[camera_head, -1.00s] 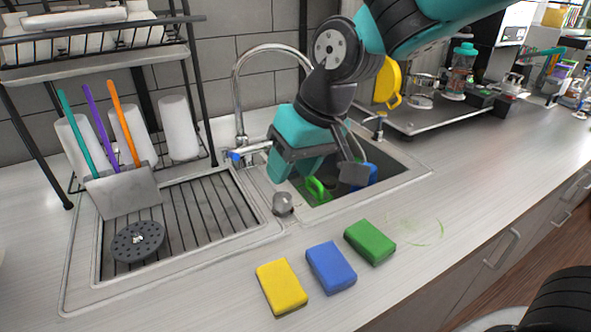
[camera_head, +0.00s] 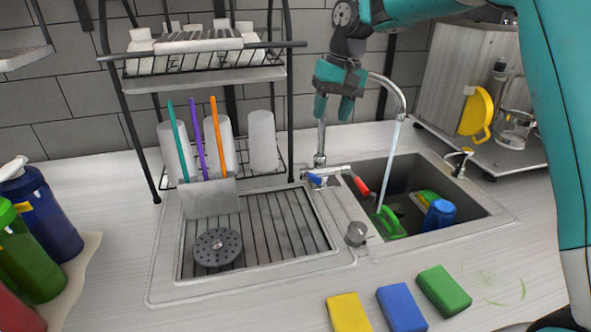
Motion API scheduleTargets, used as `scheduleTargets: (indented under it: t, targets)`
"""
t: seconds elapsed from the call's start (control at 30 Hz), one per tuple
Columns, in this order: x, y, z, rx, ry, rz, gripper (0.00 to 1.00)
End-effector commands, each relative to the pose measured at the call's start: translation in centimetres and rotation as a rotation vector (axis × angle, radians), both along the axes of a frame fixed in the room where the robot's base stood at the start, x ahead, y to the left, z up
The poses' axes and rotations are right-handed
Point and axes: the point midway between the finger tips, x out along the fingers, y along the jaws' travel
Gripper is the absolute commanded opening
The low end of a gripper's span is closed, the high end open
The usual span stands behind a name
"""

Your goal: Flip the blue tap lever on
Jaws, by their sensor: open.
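The blue tap lever (camera_head: 315,180) is at the left end of the tap body, at the back edge of the sink. A red lever (camera_head: 361,185) is at the right end. The curved metal spout (camera_head: 401,101) rises above, and a pale stream (camera_head: 388,165) that looks like water runs from its tip into the sink (camera_head: 480,222). My gripper (camera_head: 333,112) is open and empty. It points down, well above the blue lever in the picture, and hides part of the spout's curve.
A black dish rack (camera_head: 290,120) stands left of the tap. Yellow (camera_head: 348,313), blue (camera_head: 402,308) and green (camera_head: 444,291) sponges lie on the front counter. A blue cup (camera_head: 438,215) and green items are in the sink. Bottles (camera_head: 40,212) stand at far left.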

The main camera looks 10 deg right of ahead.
Motion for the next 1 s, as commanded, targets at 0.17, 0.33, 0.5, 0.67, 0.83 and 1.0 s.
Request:
scheduleTargets:
  t: [0.17, 0.33, 0.5, 0.67, 0.83, 1.0]
  targets:
    - [0.0, -0.3, -1.9, -0.001, 0.006, -0.009, 0.47]
    - [0.0, 0.1, -5.3, -0.002, 0.007, -0.011, 0.47]
    - [0.0, 0.9, -9.2, -0.002, 0.007, -0.01, 0.47]
    - [0.1, 1.6, -12.5, -0.002, 0.006, -0.008, 0.47]
    - [0.2, 2.1, -15.3, -0.002, 0.003, -0.01, 0.47]
    - [0.2, 2.4, -16.7, -0.002, 0.001, -0.008, 0.47]
